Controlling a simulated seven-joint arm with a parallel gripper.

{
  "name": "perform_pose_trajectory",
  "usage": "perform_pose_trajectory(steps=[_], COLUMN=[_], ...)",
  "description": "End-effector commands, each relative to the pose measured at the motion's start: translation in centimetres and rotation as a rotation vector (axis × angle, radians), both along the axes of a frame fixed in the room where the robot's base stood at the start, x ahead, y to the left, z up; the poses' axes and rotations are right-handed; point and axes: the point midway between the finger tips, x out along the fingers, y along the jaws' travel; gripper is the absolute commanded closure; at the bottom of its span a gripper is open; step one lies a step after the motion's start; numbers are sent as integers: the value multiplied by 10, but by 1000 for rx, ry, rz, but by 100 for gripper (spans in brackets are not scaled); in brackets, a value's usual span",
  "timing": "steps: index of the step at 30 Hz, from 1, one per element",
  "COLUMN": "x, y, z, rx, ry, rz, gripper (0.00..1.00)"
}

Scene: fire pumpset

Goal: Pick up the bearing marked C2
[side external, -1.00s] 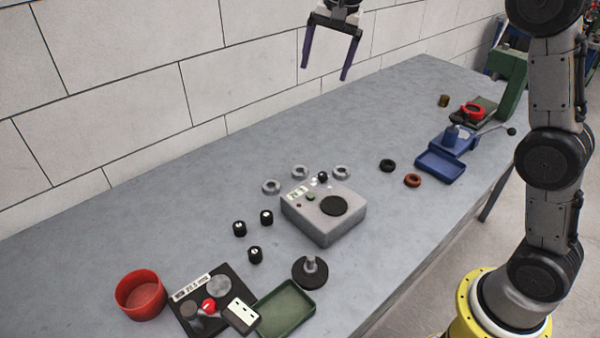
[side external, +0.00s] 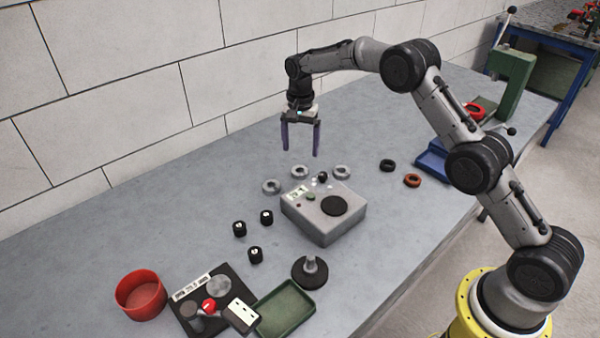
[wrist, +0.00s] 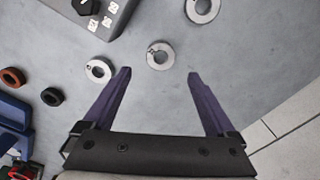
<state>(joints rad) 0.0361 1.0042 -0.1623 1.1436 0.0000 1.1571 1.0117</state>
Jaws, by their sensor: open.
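Three silver ring bearings lie flat on the grey table behind the grey box. In the side view they are a left one (side external: 271,187), a middle one (side external: 300,172) and a right one (side external: 341,173). The wrist view shows the same left (wrist: 205,10), middle (wrist: 160,56) and right (wrist: 98,71) bearings with small dark marks; I cannot read which is C2. My gripper (side external: 301,152) is open and empty, pointing down above the table. In the wrist view the middle bearing lies just beyond the gap between my fingertips (wrist: 159,73).
The grey box (side external: 325,213) with a black disc stands in front of the bearings. A black ring (side external: 387,165) and an orange ring (side external: 412,180) lie to the right, near a blue vise (side external: 431,165). Several black knobs (side external: 240,229) stand front left. The wall rises behind the table.

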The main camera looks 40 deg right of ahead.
Motion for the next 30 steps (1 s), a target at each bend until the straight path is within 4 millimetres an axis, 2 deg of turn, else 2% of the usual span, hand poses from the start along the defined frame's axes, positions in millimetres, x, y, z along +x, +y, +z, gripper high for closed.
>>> perform_pose_trajectory(steps=[3, 11, 18, 22, 28, 29, 30], x=[0, -1, -1, 0, 0, 0, 0], y=[0, 1, 2, 2, 2, 2, 2], z=[-16, -35, -68, -75, -76, -76, -75], rx=[0, 0, 0, 0, 0, 0, 0], ry=[1, 2, 1, -1, -1, -1, -1], rz=[0, 1, 1, 1, 1, 1, 1], gripper=[9, 9, 9, 9, 9, 11, 18])
